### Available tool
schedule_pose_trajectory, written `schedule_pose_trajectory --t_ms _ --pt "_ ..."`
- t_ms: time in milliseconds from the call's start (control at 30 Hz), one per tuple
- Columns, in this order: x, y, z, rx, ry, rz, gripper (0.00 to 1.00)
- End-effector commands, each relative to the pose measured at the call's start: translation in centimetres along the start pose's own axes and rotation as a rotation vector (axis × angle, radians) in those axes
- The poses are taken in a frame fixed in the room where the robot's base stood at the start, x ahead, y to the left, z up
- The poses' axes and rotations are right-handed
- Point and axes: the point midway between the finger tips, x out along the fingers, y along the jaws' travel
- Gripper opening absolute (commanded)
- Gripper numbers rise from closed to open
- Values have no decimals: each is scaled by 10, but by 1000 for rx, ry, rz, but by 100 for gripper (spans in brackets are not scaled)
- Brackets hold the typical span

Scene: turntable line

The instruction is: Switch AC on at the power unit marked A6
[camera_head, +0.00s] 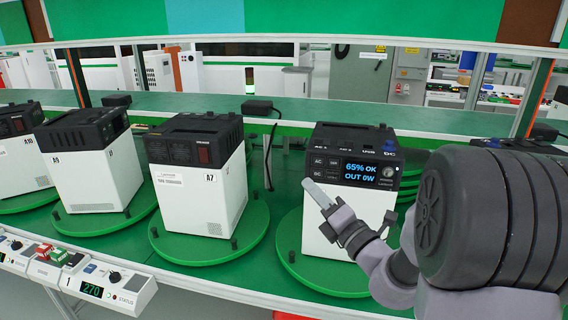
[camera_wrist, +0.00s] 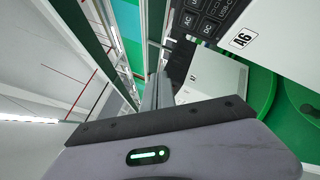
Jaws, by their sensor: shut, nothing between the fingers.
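The power unit (camera_head: 322,240) with a white body and black top stands on a green turntable at the right. Its A6 label (camera_wrist: 242,40) shows in the wrist view. Its lit display (camera_head: 370,173) reads 65% OK, OUT 0W. An AC key (camera_head: 319,162) sits left of the display, above a DC key (camera_head: 319,174). The wrist view also shows the AC key (camera_wrist: 189,20). My gripper (camera_head: 314,188) is shut and empty, its tip in front of the panel's left side, just below the DC key. I cannot tell whether it touches the unit. My wrist hides the unit's lower right.
A power unit marked A7 (camera_head: 198,195) stands on its own turntable to the left, with further units beyond. Control boxes (camera_head: 110,285) line the front edge at lower left. A black adapter (camera_head: 262,107) with a cable is behind.

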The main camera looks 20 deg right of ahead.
Motion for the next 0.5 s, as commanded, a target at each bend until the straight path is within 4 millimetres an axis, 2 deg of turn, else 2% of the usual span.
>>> schedule_pose_trajectory --t_ms 367,500 --pt "0 -3 5 10 -17 -5 0" --pt "8 -9 10 8 -15 -5 0"
